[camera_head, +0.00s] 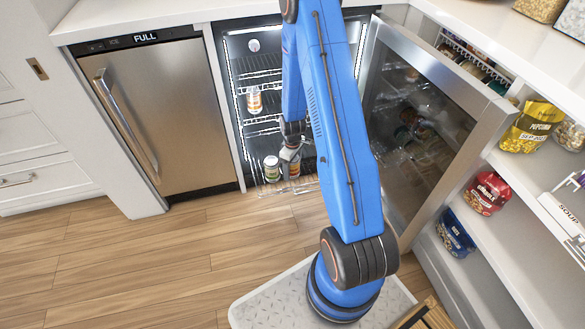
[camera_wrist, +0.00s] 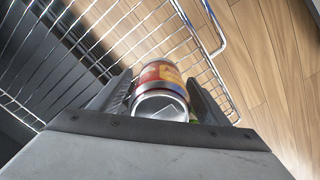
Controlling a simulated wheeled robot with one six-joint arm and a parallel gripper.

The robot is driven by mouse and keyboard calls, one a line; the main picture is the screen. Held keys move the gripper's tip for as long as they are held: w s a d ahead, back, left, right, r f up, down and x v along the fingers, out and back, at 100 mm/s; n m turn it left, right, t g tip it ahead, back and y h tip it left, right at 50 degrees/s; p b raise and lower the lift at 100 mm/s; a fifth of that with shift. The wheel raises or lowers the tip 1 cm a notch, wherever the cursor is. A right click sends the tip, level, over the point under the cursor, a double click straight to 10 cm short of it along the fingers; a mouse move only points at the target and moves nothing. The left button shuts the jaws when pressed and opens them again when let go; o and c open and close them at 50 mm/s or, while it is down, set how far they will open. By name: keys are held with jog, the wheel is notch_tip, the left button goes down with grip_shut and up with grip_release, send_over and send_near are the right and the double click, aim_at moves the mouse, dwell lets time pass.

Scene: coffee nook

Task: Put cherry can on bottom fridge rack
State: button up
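My gripper (camera_head: 290,157) is low inside the open fridge, over the front of the bottom rack (camera_head: 305,184). In the wrist view its two fingers (camera_wrist: 160,100) are close on both sides of a can with a red and yellow label (camera_wrist: 160,72), which I take for the cherry can. Its silver end faces the camera. The can shows only partly below the gripper in the head view (camera_head: 295,169). The bottom rack's wires (camera_wrist: 120,30) lie beneath or behind it; I cannot tell whether it touches them.
A green-labelled can (camera_head: 271,170) stands on the bottom rack just left of the gripper. An orange and white can (camera_head: 254,101) stands on a higher rack. The fridge door (camera_head: 425,120) is open to the right. Shelves with food packs (camera_head: 487,192) stand further right.

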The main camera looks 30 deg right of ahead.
notch_tip(320, 180, up, 12)
jog(key=shift+r, duration=0.1)
jog(key=s+a+r+m+t, duration=0.1)
jog(key=s+a+r, duration=0.2)
jog(key=r, duration=0.5)
jog(key=s+a+r+m+t, duration=0.1)
jog(key=s+a+r, duration=0.2)
jog(key=r, duration=0.6)
jog(key=s+a+r+m, duration=0.1)
jog(key=s+a+r, duration=0.25)
jog(key=r, duration=0.45)
jog(key=s+a+r+m+t, duration=0.1)
jog(key=s+r, duration=0.4)
jog(key=s, duration=0.5)
jog(key=s+a+r+m+t, duration=0.1)
jog(key=s+a+r, duration=0.3)
jog(key=s, duration=0.6)
notch_tip(320, 180, up, 2)
jog(key=shift+a+r+m+t, duration=0.1)
jog(key=shift+a+m+t, duration=0.05)
jog(key=shift+m+t, duration=0.25)
